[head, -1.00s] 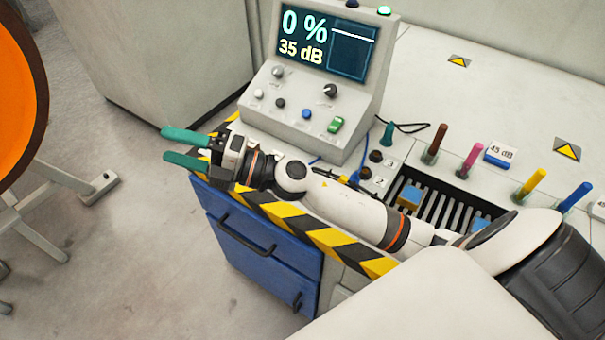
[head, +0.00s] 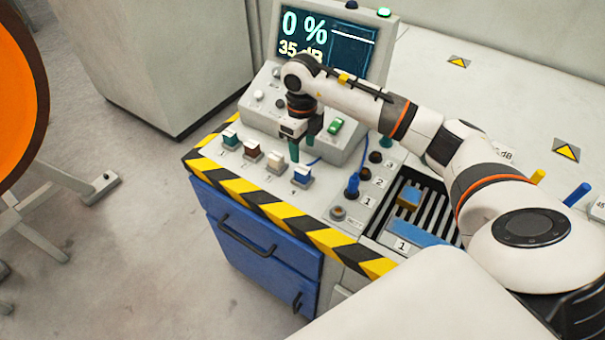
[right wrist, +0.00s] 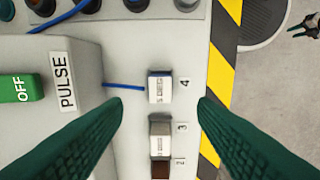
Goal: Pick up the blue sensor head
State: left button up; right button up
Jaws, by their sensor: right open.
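The blue sensor head (head: 302,176) is a small block with a white top and blue sides, at the right end of a row on the console's front ledge. In the right wrist view the blue sensor head (right wrist: 160,88) sits beside the number 4, with a blue cable at its left. My right gripper (head: 306,148) is open and empty, pointing down above and behind it. In the right wrist view its green fingers (right wrist: 160,104) lie either side of the row, apart from the blocks. My left gripper is out of view.
White (head: 276,161), brown (head: 252,150) and teal (head: 230,139) heads stand left of the blue one. The control box (head: 262,118) with its screen rises behind. A blue plug (head: 352,187) and a slotted tray (head: 440,208) lie to the right. Striped edging (head: 250,207) marks the front edge.

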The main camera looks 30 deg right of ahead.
aim_at(303, 169)
notch_tip(303, 169, down, 4)
jog(key=shift+r, duration=0.1)
jog(key=shift+f+p, duration=0.85)
jog(key=shift+f, duration=1.9)
jog(key=shift+c, duration=0.4)
jog(key=c, duration=1)
